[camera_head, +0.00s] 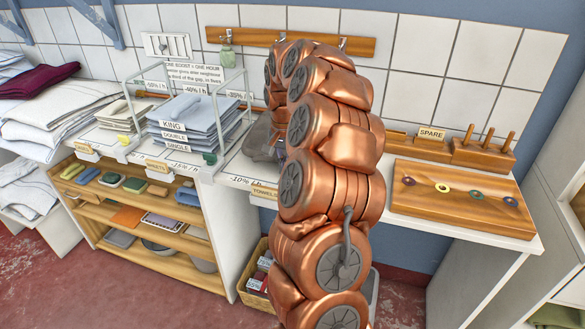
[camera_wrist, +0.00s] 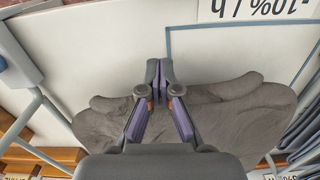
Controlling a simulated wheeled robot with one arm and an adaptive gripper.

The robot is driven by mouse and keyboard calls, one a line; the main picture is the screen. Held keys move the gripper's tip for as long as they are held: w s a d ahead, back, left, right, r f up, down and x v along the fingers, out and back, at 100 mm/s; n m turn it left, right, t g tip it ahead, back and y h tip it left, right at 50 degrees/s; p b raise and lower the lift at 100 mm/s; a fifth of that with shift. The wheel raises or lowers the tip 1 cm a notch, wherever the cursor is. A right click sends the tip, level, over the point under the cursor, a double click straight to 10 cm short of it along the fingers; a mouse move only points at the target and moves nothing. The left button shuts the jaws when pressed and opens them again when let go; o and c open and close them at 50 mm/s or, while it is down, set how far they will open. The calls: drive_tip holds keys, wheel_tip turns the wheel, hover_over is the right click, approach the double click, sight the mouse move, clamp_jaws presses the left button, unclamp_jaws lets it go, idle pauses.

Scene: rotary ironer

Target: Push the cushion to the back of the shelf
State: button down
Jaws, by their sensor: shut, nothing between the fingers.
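A dark grey, lumpy, soft-looking thing, which I take to be the cushion (camera_wrist: 238,103), lies across the middle of the wrist view on a white surface. My gripper (camera_wrist: 158,72) is shut and empty in the wrist view, its fingertips together over the cushion's edge. I cannot tell whether they touch it. The middle of the cushion is hidden by my gripper. In the head view, a dark grey shape shows left of my copper arm, above the "-10%" label; I cannot separate gripper from cushion there.
The white shelf top (camera_head: 232,163) has wire-framed bays. Folded blue linen (camera_head: 190,112) lies in the bay to the left. A wooden board with rings (camera_head: 460,199) lies right.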

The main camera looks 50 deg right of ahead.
drive_tip(key=shift+d+r, duration=0.1)
drive_tip(key=shift+d, duration=0.05)
drive_tip(key=shift+r, duration=0.45)
wheel_tip(320, 180, up, 9)
drive_tip(key=p, duration=0.2)
drive_tip(key=shift+a, duration=0.25)
drive_tip(key=s+a+r+n+p, duration=0.1)
drive_tip(key=s+a+n, duration=0.3)
drive_tip(key=a, duration=0.7)
drive_tip(key=s+a+r+n+p, duration=0.15)
drive_tip(key=s+a+n, duration=0.25)
drive_tip(key=a, duration=0.7)
drive_tip(key=s+a+f+n, duration=0.1)
drive_tip(key=s+a, duration=0.2)
drive_tip(key=s, duration=0.3)
drive_tip(key=s+a+f+n+g, duration=0.1)
drive_tip(key=s+a+f+n, duration=0.1)
drive_tip(key=s+a, duration=0.2)
drive_tip(key=s+a+f+n, duration=0.2)
drive_tip(key=s+a, duration=0.1)
drive_tip(key=s, duration=0.7)
drive_tip(key=shift+s+a+f+g, duration=0.15)
drive_tip(key=shift+s+f+g, duration=0.1)
drive_tip(key=shift+g, duration=0.15)
